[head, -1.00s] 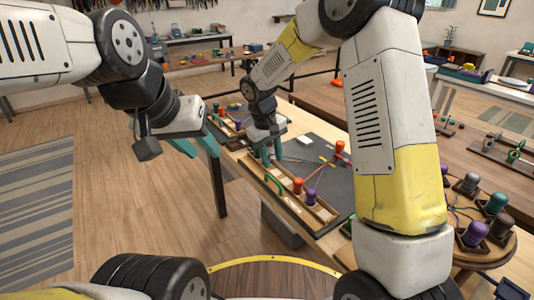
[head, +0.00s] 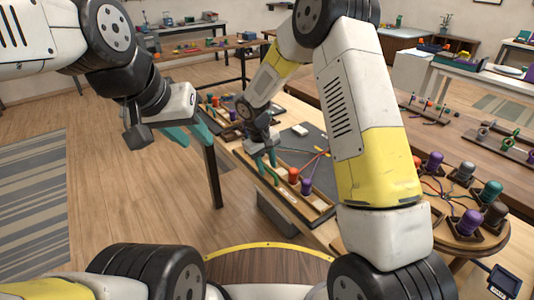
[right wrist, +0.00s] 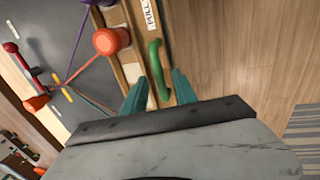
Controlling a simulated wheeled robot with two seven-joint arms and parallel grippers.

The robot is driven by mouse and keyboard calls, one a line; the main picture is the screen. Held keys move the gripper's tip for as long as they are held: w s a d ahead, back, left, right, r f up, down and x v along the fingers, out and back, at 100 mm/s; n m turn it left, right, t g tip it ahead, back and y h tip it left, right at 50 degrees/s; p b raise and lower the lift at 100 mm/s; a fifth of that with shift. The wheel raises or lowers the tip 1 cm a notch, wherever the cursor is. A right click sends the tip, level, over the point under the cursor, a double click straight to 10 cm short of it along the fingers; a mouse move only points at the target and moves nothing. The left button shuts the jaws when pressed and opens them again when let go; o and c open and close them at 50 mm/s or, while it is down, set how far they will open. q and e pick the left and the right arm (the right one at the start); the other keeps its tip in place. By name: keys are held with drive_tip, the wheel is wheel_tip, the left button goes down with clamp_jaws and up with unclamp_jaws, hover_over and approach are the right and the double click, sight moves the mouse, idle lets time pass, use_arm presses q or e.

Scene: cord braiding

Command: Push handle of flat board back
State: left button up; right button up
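The flat board (head: 308,213) lies along the near left edge of the table, with a wooden rail, an orange spool (head: 293,175) and a purple spool (head: 306,186) on it. Its green handle (right wrist: 155,68) shows in the right wrist view, lying between the two teal fingers of my right gripper (right wrist: 160,76). These fingers are apart, one on each side of the handle; I cannot tell whether they touch it. In the head view my right gripper (head: 263,155) is low over the board and partly hides the handle. My left gripper (head: 200,133) hangs empty left of the table; its opening is unclear.
A dark mat with coloured cords (head: 312,158) lies beyond the rail. A round wooden stand (head: 440,215) with several spools is at the right. Bare floor (head: 120,200) lies left of the table.

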clamp_jaws()
idle(1.3)
